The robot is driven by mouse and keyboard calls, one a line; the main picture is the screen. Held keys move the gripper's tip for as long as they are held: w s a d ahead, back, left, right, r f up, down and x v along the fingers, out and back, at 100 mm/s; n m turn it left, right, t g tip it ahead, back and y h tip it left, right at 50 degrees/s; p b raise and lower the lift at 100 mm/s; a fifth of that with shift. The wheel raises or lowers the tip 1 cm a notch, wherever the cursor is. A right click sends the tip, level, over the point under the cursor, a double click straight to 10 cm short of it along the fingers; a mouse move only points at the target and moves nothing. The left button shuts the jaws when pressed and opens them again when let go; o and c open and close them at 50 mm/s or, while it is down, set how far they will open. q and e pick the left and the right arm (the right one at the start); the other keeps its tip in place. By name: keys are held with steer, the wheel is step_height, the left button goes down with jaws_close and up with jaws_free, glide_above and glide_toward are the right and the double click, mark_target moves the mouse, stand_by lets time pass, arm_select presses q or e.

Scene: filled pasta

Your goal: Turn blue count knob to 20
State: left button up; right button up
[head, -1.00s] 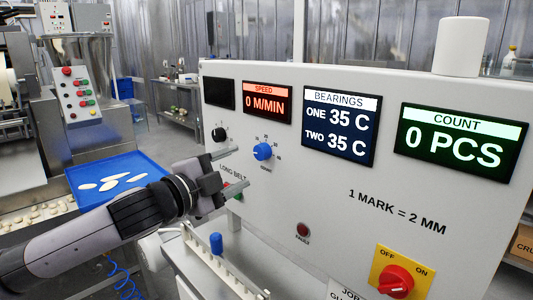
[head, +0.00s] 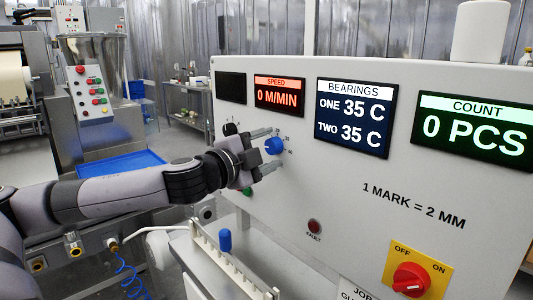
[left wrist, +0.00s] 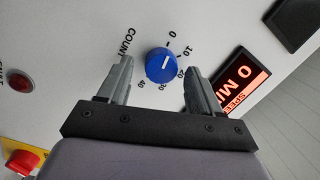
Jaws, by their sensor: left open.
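The blue count knob (head: 275,146) is on the grey panel, below the speed and bearings displays. It also shows in the left wrist view (left wrist: 160,66), with a small white pointer and a printed scale from 0 to 40 around it. The exact reading is hard to tell. My left gripper (head: 268,150) is open, its two fingers (left wrist: 158,72) on either side of the knob with gaps between. The count display (head: 473,132) reads 0 PCS. My right gripper is not in view.
A black knob (head: 230,129) is left of my fingers. A red fault button (head: 315,226) and a red switch on a yellow plate (head: 411,279) are lower on the panel. A blue-topped peg (head: 225,241) stands on a rail below my arm.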

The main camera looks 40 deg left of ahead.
arm_select(q)
steer(key=shift+w, duration=0.15)
steer(key=c, duration=1)
steer(key=shift+c, duration=0.2)
steer(key=shift+m, duration=0.3)
steer(key=m+p, duration=0.1)
steer(key=m, duration=0.1)
steer(key=shift+m, duration=0.4)
steer(key=m+t+h+p, duration=0.1)
steer(key=m+p, duration=0.2)
steer(key=m, duration=0.4)
steer(key=shift+a+f, duration=0.1)
steer(key=shift+f, duration=0.05)
steer(key=m+h+p, duration=0.1)
steer(key=m+p, duration=0.1)
steer(key=m, duration=0.4)
steer(key=shift+a+f, duration=0.1)
steer(key=shift+f, duration=0.05)
steer(key=shift+a+f+m+h+p, duration=0.1)
steer(key=shift+m+h+p, duration=0.25)
steer(key=shift+m, duration=0.95)
steer(key=shift+a+m+h+p, duration=0.15)
steer(key=shift+m+p, duration=0.3)
steer(key=shift+m, duration=0.85)
steer(key=shift+d, duration=0.1)
